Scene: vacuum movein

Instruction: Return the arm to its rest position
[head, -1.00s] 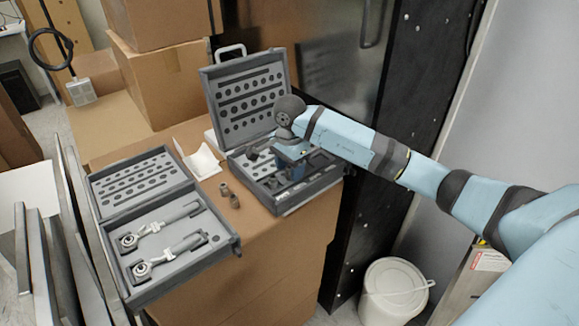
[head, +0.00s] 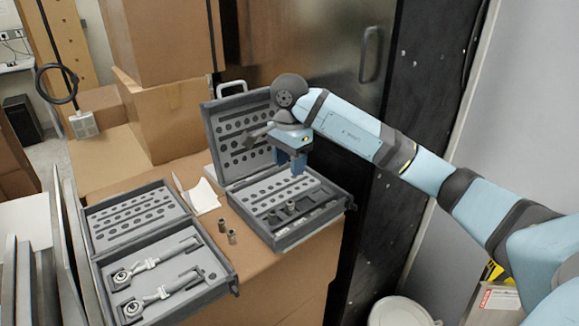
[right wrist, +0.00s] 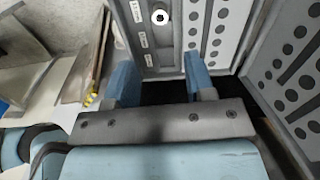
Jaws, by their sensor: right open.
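My right gripper (head: 291,163) hangs above the open grey case on the right (head: 322,234), with its blue fingers pointing down. It is open, and nothing shows between its fingers in the right wrist view (right wrist: 160,84). The case below it holds a perforated tray and a compartment with small sockets (head: 290,207); one socket also shows in the right wrist view (right wrist: 160,17). The gripper is apart from the case floor and in front of its raised lid (head: 232,133). My left gripper is not in view.
A second open grey case (head: 228,285) with two ratchet-like tools lies at left. Two small loose sockets (head: 227,232) stand on the cardboard box (head: 280,285) between the cases. Cardboard boxes (head: 165,110) are stacked behind. A dark metal cabinet (head: 345,70) stands behind the arm.

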